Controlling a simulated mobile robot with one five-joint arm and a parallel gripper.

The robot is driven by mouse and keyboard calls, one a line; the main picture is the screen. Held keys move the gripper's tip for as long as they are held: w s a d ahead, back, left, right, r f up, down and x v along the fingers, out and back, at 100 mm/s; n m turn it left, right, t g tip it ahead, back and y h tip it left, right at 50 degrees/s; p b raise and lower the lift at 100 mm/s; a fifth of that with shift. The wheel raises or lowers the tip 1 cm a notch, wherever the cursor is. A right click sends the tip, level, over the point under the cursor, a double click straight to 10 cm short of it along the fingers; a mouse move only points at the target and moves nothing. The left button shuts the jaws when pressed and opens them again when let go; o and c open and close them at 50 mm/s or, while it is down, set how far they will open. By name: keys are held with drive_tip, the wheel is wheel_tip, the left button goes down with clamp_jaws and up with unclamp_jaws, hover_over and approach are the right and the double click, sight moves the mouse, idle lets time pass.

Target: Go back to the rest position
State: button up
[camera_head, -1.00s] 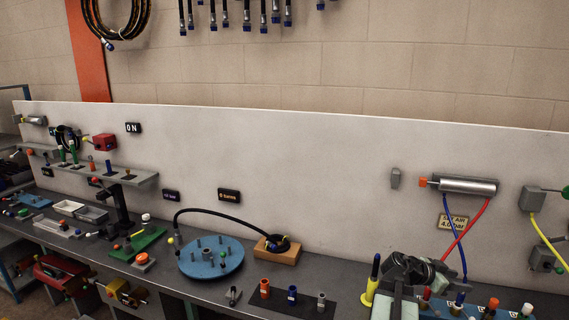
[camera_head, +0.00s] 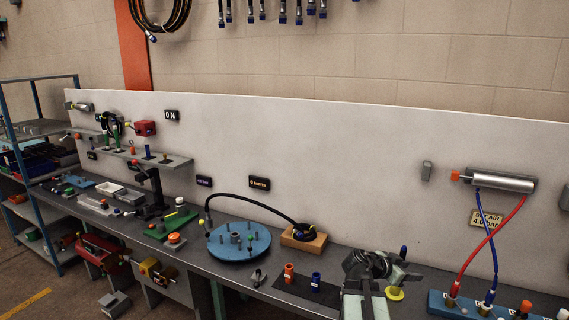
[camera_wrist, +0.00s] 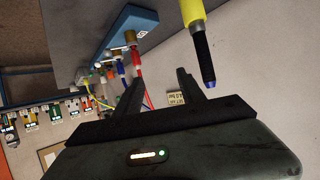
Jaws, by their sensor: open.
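My gripper (camera_wrist: 158,92) shows in the wrist view with its two dark fingers spread apart and nothing between them. In the head view my arm and gripper (camera_head: 372,285) are at the lower right, over the front of the bench. A yellow tool with a black shaft and blue tip (camera_wrist: 204,45) shows close to the right finger in the wrist view, apart from it as far as I can tell. In the head view its yellow base (camera_head: 395,293) and dark blue-tipped top (camera_head: 403,251) show behind my gripper, which hides the middle.
A blue manifold block (camera_head: 450,305) with hose fittings lies to the right of my arm. Orange (camera_head: 289,272) and blue (camera_head: 315,281) cylinders stand on a black mat to the left. A blue round plate (camera_head: 238,243) and a wooden block (camera_head: 304,240) are farther left. The grey back panel (camera_head: 330,150) stands behind.

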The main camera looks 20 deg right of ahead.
drive_tip(key=w+a+f+n+t+y+b, duration=0.15)
drive_tip(key=w+a+f, duration=0.35)
drive_tip(key=a, duration=0.6)
drive_tip(key=w+a+f+n+t+y+b, duration=0.1)
drive_tip(key=w+a+f+n+y+b, duration=0.2)
drive_tip(key=a, duration=0.7)
drive_tip(key=w+a+f+n+t+y, duration=0.1)
drive_tip(key=w+a+f+n+y, duration=0.15)
drive_tip(key=w+a+f, duration=0.6)
drive_tip(key=s+a+f+n+g+y, duration=0.1)
drive_tip(key=s+a+n+y, duration=0.1)
drive_tip(key=a+n, duration=0.2)
drive_tip(key=s+a+f+n+g+y, duration=0.1)
drive_tip(key=s+a+n+y, duration=0.1)
drive_tip(key=a, duration=0.8)
drive_tip(key=s+a+f+n+g+y+b, duration=0.1)
drive_tip(key=s+a+n, duration=0.3)
drive_tip(key=a, duration=0.4)
drive_tip(key=shift+s+n+y, duration=0.15)
drive_tip(key=shift+n+y, duration=0.25)
drive_tip(key=shift+n, duration=0.5)
drive_tip(key=shift+f, duration=0.1)
drive_tip(key=shift+c, duration=0.4)
